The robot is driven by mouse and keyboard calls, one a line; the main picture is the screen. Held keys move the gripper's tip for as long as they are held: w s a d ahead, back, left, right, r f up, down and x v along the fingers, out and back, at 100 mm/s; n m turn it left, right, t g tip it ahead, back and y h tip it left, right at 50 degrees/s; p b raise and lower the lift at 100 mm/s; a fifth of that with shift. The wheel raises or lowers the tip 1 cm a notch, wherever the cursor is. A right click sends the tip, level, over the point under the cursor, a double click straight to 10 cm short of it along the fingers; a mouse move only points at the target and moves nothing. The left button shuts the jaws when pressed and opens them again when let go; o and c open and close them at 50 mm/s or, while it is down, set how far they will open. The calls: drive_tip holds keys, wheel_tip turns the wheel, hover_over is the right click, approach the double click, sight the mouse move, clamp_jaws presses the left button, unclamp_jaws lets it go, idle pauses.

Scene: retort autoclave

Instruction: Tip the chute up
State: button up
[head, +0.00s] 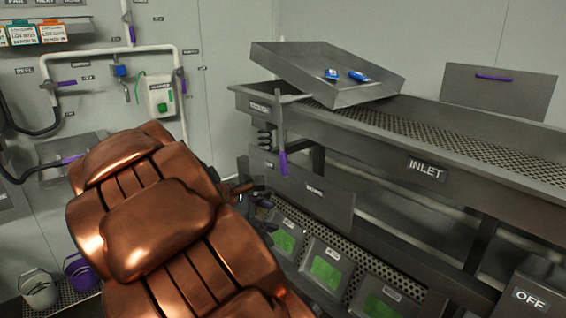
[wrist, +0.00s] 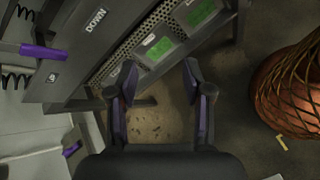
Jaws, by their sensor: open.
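A shallow grey metal tray (head: 350,95), which looks like the chute, sits tilted at the near end of the inlet conveyor. Two blue packets (head: 345,75) lie in it. A lever with a purple handle (head: 283,163) hangs down beside its spring, below and left of the tray. A dark panel labelled DOWN (head: 315,195) is just right of the lever, and its label also shows in the wrist view (wrist: 96,18). My gripper (wrist: 160,72) is open and empty, over the floor beside the machine's lower front. In the head view it is partly hidden behind my arm, lower than the lever.
The inlet conveyor (head: 440,135) runs to the right. Green-screened boxes (head: 325,268) line the lower frame. Wall pipes and a white box (head: 162,98) are at left, with two buckets (head: 80,272) on the floor. Bare floor (wrist: 155,118) lies beneath my gripper.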

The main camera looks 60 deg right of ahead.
drive_tip(key=shift+w+d+r+n+h+b, duration=0.85)
drive_tip(key=shift+w+d+n+h, duration=0.75)
drive_tip(key=shift+d, duration=1.8)
drive_tip(key=n+h+b, duration=0.4)
drive_tip(key=n+h, duration=0.1)
drive_tip(key=n, duration=0.2)
approach(281, 161)
drive_tip(key=shift+s+d+r+g, duration=0.1)
drive_tip(key=shift+s+d+g, duration=0.05)
drive_tip(key=shift+d, duration=0.55)
drive_tip(key=shift+s+d+r+g, duration=0.15)
drive_tip(key=shift+s+d, duration=0.05)
drive_tip(key=shift+d, duration=0.5)
drive_tip(key=shift+d, duration=0.3)
drive_tip(key=shift+x, duration=3.5)
drive_tip(key=shift+d+f, duration=0.15)
clamp_jaws()
